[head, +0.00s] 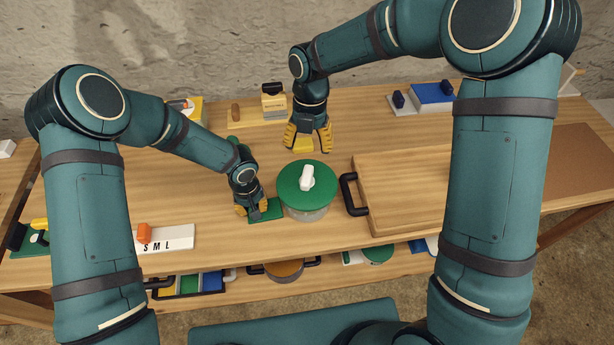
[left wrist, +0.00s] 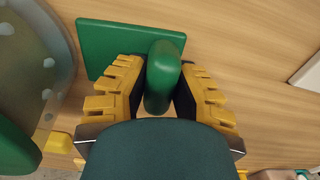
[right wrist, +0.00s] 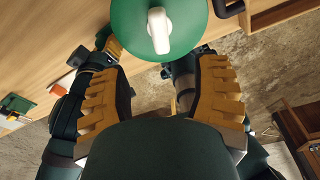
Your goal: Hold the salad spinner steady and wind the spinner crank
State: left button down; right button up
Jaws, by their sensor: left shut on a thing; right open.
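The salad spinner has a round green lid (head: 290,200) with a white crank (head: 307,178) on top and a cloudy clear bowl below. It stands upright near the table's front edge. The white crank also shows in the right wrist view (right wrist: 158,30). My left gripper (head: 252,209) is shut on a green upright grip (left wrist: 163,75) that rises from a flat green plate (left wrist: 110,40) beside the spinner bowl (left wrist: 40,60). Whether the plate joins the bowl is hidden. My right gripper (head: 307,136) is open and empty, pointing down behind the spinner, apart from the crank.
A large wooden board (head: 415,170) with a black handle (head: 348,190) lies close to the right of the spinner. A white S M L board (head: 178,236) is at the front left.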

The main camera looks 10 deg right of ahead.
aim_at(307, 175)
jog(key=f, duration=0.3)
jog(key=s+f, duration=0.1)
jog(key=f, duration=0.6)
jog(key=shift+s+a+f, duration=0.25)
jog(key=shift+o, duration=0.2)
grip_shut()
jog(key=m, duration=0.4)
jog(key=shift+m+y, duration=0.3)
jog(key=shift+m, duration=0.5)
jog(key=m, duration=0.3)
jog(key=shift+m+t, duration=0.3)
jog(key=shift+t, duration=0.1)
jog(key=shift+s, duration=0.1)
